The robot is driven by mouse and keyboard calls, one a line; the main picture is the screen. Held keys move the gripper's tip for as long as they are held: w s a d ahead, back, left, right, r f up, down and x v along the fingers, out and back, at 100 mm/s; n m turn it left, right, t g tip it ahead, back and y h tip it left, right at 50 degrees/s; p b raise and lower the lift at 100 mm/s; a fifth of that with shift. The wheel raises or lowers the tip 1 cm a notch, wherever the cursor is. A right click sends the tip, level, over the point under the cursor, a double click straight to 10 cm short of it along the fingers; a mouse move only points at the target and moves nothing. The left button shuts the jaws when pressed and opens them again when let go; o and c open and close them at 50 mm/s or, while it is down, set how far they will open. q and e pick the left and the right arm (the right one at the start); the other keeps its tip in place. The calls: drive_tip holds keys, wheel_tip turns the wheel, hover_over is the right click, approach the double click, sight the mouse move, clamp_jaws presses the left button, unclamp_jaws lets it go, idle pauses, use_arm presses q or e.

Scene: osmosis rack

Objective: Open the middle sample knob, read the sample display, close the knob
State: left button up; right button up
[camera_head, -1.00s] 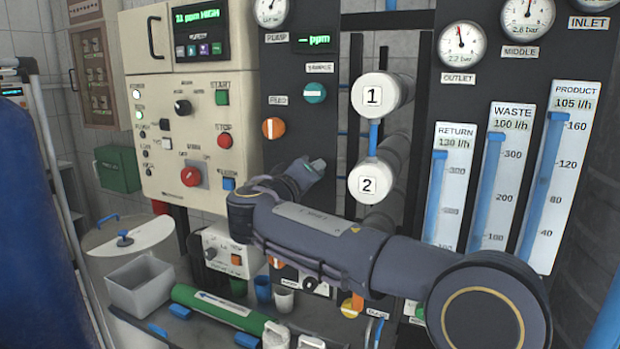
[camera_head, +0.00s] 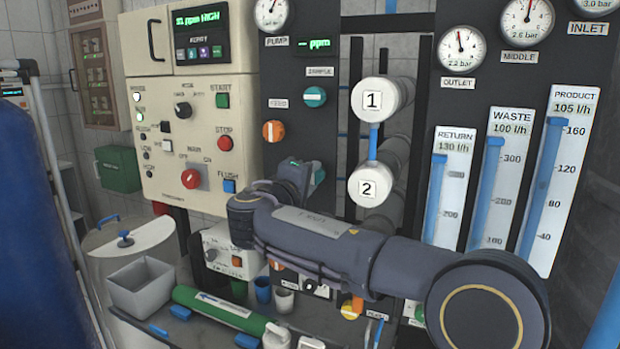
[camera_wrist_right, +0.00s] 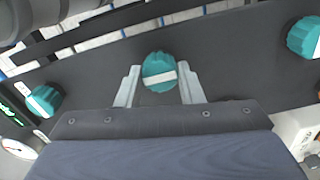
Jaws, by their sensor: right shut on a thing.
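The middle sample knob (camera_wrist_right: 159,71) is teal with a white bar and sits between my right gripper's fingers (camera_wrist_right: 159,88) in the right wrist view. The fingers are shut on its sides. The white bar lies almost level across that picture, slightly tilted. In the head view my right gripper (camera_head: 314,172) is at the dark panel below the upper teal knob (camera_head: 315,97), and mostly hides the held knob. The sample display (camera_head: 314,43) shows green dashes and "ppm", no readable number. My left gripper is not in view.
Other teal knobs flank the held one in the wrist view, at left (camera_wrist_right: 43,101) and right (camera_wrist_right: 304,37). White cylinders 1 (camera_head: 372,99) and 2 (camera_head: 368,187) stand just right of my gripper. A grey bin (camera_head: 140,287) and a green cylinder (camera_head: 220,312) are below.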

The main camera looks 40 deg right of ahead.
drive_tip(key=o, duration=1)
drive_tip(key=b+v, duration=0.1)
drive_tip(key=v, duration=0.7)
